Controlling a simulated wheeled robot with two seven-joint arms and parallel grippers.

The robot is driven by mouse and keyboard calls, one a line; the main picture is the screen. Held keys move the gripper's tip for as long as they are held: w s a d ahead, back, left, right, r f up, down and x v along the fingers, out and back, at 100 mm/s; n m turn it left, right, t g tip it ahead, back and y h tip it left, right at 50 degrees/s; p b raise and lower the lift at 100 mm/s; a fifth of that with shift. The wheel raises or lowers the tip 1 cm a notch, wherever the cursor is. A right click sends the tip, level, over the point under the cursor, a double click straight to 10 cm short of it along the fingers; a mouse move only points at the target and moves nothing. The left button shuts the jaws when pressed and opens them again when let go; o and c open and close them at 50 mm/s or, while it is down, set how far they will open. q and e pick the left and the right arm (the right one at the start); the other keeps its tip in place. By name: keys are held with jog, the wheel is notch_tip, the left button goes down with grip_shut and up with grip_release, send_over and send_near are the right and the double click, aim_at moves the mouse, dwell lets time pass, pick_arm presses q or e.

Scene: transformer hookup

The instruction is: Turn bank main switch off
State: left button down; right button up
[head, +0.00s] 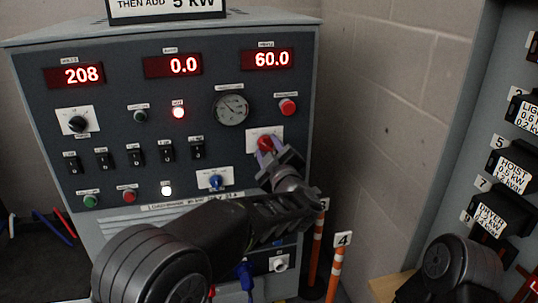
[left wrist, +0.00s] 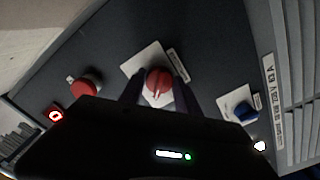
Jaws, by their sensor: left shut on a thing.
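The bank main switch appears to be the red rotary knob (head: 264,142) on a white plate, at the right of the dark control panel (head: 232,150). Its small label cannot be read. My left gripper (head: 268,153) reaches up to it from below, its fingers closed on the knob. In the left wrist view the knob (left wrist: 158,82) sits between the two fingertips (left wrist: 158,94), with a pale line across its face. The fingers partly hide the knob's sides. My right arm shows in part at the lower right; its gripper is out of view.
A red push button (head: 288,106) is above the knob, and a blue knob (head: 215,182) is at its lower left. A gauge (head: 231,109), black rocker switches (head: 135,155) and displays reading 208, 0.0 and 60.0 are nearby. Orange-white posts (head: 336,265) stand at the right.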

dwell(0.5)
pick_arm(q)
jog(key=c, duration=0.9)
grip_release()
jog(key=shift+s, duration=0.1)
jog(key=v, duration=0.7)
jog(key=shift+s, duration=0.3)
jog(key=shift+d, duration=0.1)
